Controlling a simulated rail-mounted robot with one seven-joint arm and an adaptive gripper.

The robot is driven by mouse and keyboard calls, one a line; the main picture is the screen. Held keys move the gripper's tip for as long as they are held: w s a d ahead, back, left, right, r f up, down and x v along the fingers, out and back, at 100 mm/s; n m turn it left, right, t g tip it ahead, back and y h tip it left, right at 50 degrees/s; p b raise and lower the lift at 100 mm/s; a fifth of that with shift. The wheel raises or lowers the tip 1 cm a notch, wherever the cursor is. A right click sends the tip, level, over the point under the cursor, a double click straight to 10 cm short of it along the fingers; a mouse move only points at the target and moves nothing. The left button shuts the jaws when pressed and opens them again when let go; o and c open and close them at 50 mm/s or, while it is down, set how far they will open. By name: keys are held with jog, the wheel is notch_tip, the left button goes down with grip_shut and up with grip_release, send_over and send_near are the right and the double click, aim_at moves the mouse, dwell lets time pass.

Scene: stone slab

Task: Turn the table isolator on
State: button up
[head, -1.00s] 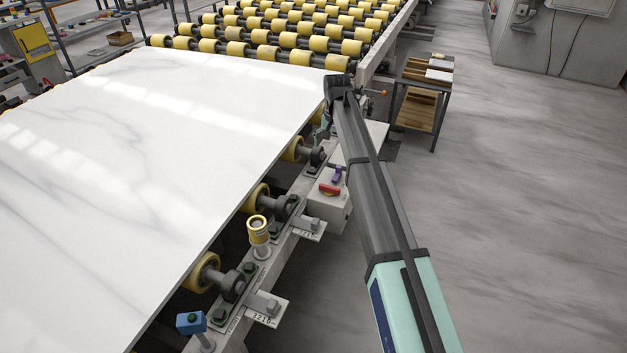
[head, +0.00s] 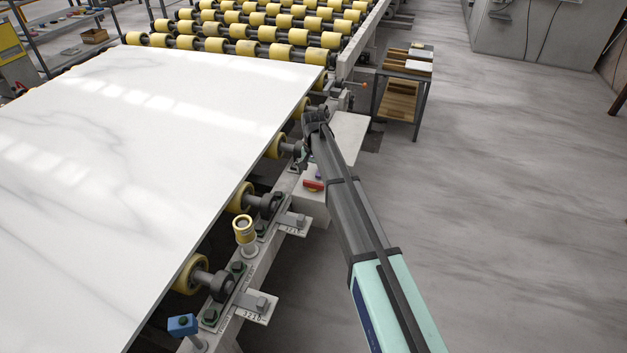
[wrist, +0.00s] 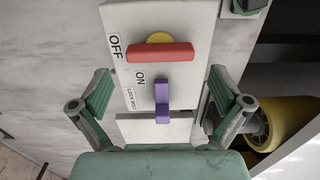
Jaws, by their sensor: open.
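The table isolator is a red handle (wrist: 160,53) on a yellow disc, set on a pale box (wrist: 200,20) on the table's side rail. In the wrist view the red bar lies crosswise, its left end near the OFF label (wrist: 115,46). The ON label (wrist: 140,79) is below it. The red handle also shows in the head view (head: 313,185), just below my arm's end. My gripper (wrist: 165,85) is open, its green-padded fingers spread either side of the purple piece, with nothing held.
A white stone slab (head: 150,130) lies on yellow rollers left of the box. A yellow-topped post (head: 244,229) and a blue block (head: 183,325) stand along the rail. A small shelf cart (head: 405,85) stands behind. The floor to the right is clear.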

aim_at(313, 182)
jog(key=shift+f+p, duration=0.3)
jog(key=shift+f, duration=1.8)
jog(key=c, duration=0.9)
